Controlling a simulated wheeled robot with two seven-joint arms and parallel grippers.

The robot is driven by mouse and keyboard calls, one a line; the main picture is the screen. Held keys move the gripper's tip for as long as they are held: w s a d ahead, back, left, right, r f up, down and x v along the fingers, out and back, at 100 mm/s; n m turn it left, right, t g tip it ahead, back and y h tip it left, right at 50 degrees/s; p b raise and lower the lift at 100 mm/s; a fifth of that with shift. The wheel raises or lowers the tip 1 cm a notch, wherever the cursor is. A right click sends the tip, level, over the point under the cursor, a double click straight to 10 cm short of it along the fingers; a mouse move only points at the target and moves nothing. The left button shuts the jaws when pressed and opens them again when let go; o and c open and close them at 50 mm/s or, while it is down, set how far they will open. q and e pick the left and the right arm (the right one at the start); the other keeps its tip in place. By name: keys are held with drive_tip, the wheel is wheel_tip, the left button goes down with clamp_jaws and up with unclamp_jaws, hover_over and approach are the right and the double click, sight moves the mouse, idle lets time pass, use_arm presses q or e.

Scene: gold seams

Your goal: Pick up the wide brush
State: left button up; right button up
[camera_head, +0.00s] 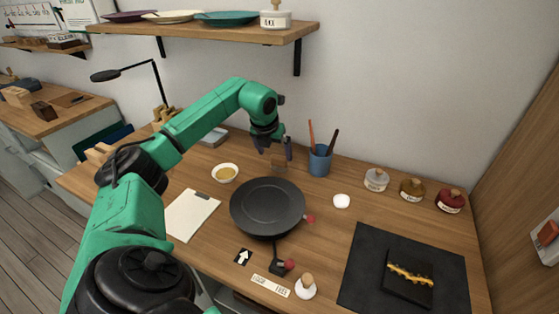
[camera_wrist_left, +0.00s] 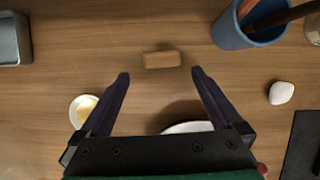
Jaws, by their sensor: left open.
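My left gripper (camera_head: 275,152) is open and empty above the back of the table, left of the blue cup (camera_head: 319,160). In the left wrist view its two dark fingers (camera_wrist_left: 160,74) are spread apart. A small tan wooden block-like piece (camera_wrist_left: 162,59) lies just beyond the fingertips, roughly centred between them and not gripped. It may be the wide brush; its shape from above does not settle this. In the head view a brown piece (camera_head: 278,163) shows just below the fingers. The blue cup, also in the left wrist view (camera_wrist_left: 232,32), holds an orange-red and a dark handle.
A dark round pan (camera_head: 267,208) sits in front of the gripper. A small bowl with tan contents (camera_head: 225,173) stands left, a white lump (camera_head: 342,201) right. Several jars (camera_head: 411,189) stand at the back right, by a black mat (camera_head: 360,280). A shelf (camera_head: 200,40) hangs above.

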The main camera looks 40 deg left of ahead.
sight(278, 157)
use_arm(q)
drive_tip(key=p+x, duration=0.1)
drive_tip(key=x, duration=0.2)
drive_tip(key=p+x, duration=0.1)
drive_tip(key=x, duration=0.3)
drive_tip(key=shift+w+d+r, duration=0.15)
drive_tip(key=shift+w+d, duration=0.05)
drive_tip(key=shift+w+f, duration=0.1)
drive_tip(key=shift+f, duration=0.1)
drive_tip(key=shift+c, duration=1.2)
drive_tip(key=c, duration=1.1)
use_arm(e)
drive_tip(key=shift+w+a+r, duration=0.2)
drive_tip(key=shift+w+r, duration=0.25)
drive_tip(key=shift+r, duration=0.1)
drive_tip(key=shift+w+a+r, duration=0.2)
drive_tip(key=shift+w+r, duration=0.2)
drive_tip(key=shift+r, duration=0.1)
use_arm(q)
drive_tip(key=shift+r, duration=0.1)
drive_tip(key=shift+a+r+b, duration=0.1)
drive_tip(key=shift+r+b, duration=0.2)
drive_tip(key=shift+r, duration=0.1)
wheel_tip(278, 157, up, 9)
drive_tip(key=shift+r+b, duration=0.1)
drive_tip(key=shift+b, duration=0.35)
use_arm(e)
drive_tip(key=shift+d+f, duration=0.25)
drive_tip(key=shift+f, duration=0.35)
